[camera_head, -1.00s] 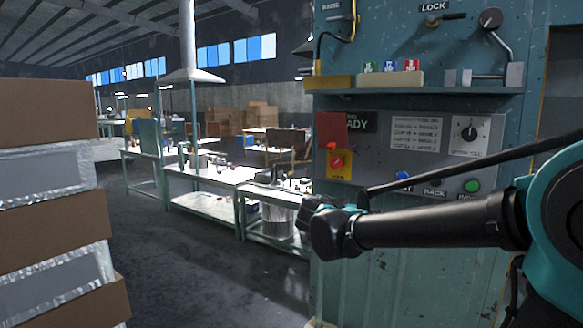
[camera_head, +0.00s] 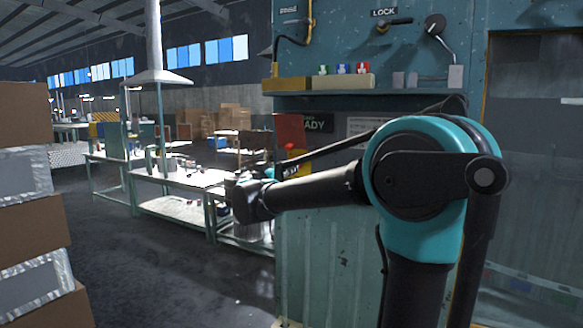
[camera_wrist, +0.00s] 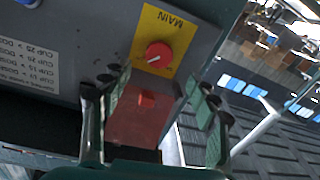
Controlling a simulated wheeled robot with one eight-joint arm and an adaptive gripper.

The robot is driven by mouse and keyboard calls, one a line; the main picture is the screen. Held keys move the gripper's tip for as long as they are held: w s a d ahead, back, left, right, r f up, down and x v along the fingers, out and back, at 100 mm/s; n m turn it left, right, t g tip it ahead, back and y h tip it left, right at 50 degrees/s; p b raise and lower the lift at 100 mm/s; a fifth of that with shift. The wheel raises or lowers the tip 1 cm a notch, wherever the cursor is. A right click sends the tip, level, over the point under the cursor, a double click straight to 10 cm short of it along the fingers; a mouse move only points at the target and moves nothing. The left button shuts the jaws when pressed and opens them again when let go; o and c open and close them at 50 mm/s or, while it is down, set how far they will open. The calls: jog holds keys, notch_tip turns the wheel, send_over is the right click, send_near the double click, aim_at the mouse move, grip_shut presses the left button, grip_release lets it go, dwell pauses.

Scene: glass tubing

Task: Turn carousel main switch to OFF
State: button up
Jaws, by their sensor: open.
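The main switch is a round red knob (camera_wrist: 158,55) on a yellow plate (camera_wrist: 178,21) marked MAIN, in the wrist view. My gripper (camera_wrist: 158,88) is open and empty there. Its two fingers point toward the panel, apart from the knob, which lies beyond the fingertips. A red card (camera_wrist: 135,125) with a small orange-red piece (camera_wrist: 147,100) lies between the fingers in the picture. In the head view, the yellow plate (camera_head: 325,154) shows only partly and the red card (camera_head: 290,129) is above it. My arm covers much of the panel; the gripper is not clear there.
Stacked boxes (camera_head: 30,200) stand at the left. Work tables (camera_head: 175,207) stand behind. Open floor (camera_head: 150,280) lies between.

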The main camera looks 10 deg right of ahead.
jog(key=x, duration=0.7)
jog(key=shift+w+d, duration=0.2)
jog(key=c, duration=1.2)
jog(key=shift+o, duration=0.2)
jog(key=shift+n, duration=0.3)
jog(key=shift+r+n+g, duration=0.1)
jog(key=shift+n+g, duration=0.15)
jog(key=shift+n, duration=3.9)
jog(key=shift+r+n+g, duration=0.1)
jog(key=shift+n+g, duration=0.15)
jog(key=shift+n, duration=3.9)
